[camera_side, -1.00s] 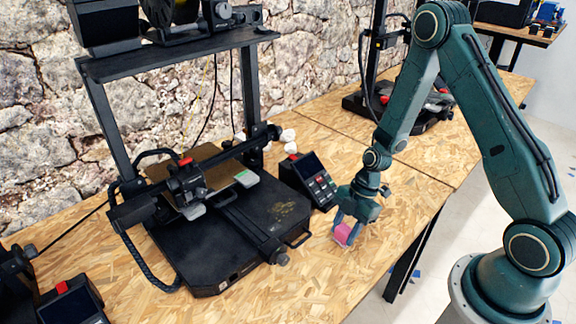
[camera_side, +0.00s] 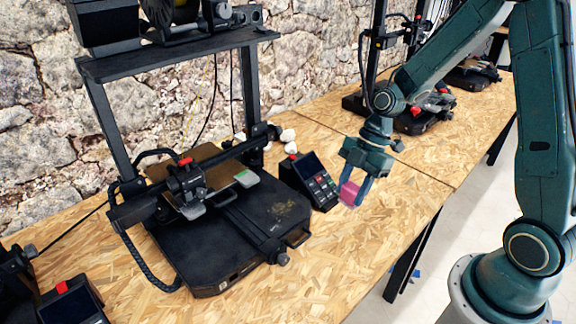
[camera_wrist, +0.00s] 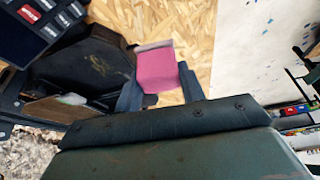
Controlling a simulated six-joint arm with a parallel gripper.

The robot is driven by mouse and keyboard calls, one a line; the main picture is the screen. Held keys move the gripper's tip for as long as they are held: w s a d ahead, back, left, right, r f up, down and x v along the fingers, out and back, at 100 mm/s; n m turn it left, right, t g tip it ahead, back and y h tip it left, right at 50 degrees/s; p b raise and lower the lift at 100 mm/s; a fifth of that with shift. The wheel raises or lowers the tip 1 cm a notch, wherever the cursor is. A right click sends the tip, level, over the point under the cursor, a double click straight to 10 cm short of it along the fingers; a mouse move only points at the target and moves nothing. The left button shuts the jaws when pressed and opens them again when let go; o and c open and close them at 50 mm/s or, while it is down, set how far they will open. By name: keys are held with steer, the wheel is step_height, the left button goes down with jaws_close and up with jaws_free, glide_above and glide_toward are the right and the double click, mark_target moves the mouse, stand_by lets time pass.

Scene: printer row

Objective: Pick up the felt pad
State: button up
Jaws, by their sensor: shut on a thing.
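The felt pad (camera_side: 349,193) is a small pink block, held between the fingers of my gripper (camera_side: 359,193). In the side view it appears raised above the wooden table, to the right of the printer's control screen. In the wrist view the pink pad (camera_wrist: 157,70) sits between the two dark fingertips of my gripper (camera_wrist: 158,88), with a paler face at its far end. My gripper is shut on it. The fingers hide part of its sides.
A black 3D printer (camera_side: 220,235) stands left of the gripper. Its control screen (camera_side: 309,181) with keys is close beside the pad. The wooden table (camera_side: 335,270) is bare in front. Another printer (camera_side: 420,115) stands behind, and the table's right edge is near.

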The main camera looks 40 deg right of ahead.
mark_target(350, 186)
steer(key=shift+r, duration=2.6)
steer(key=o, duration=0.3)
steer(key=shift+c, duration=1.1)
steer(key=shift+w+a, duration=0.1)
steer(key=shift+w, duration=0.25)
steer(key=w+a+f, duration=0.3)
steer(key=w+a, duration=0.2)
steer(key=w, duration=0.2)
steer(key=w+a+f, duration=0.3)
steer(key=w+a, duration=0.2)
steer(key=w, duration=0.2)
steer(key=shift+w+a, duration=0.35)
steer(key=shift+w, duration=0.05)
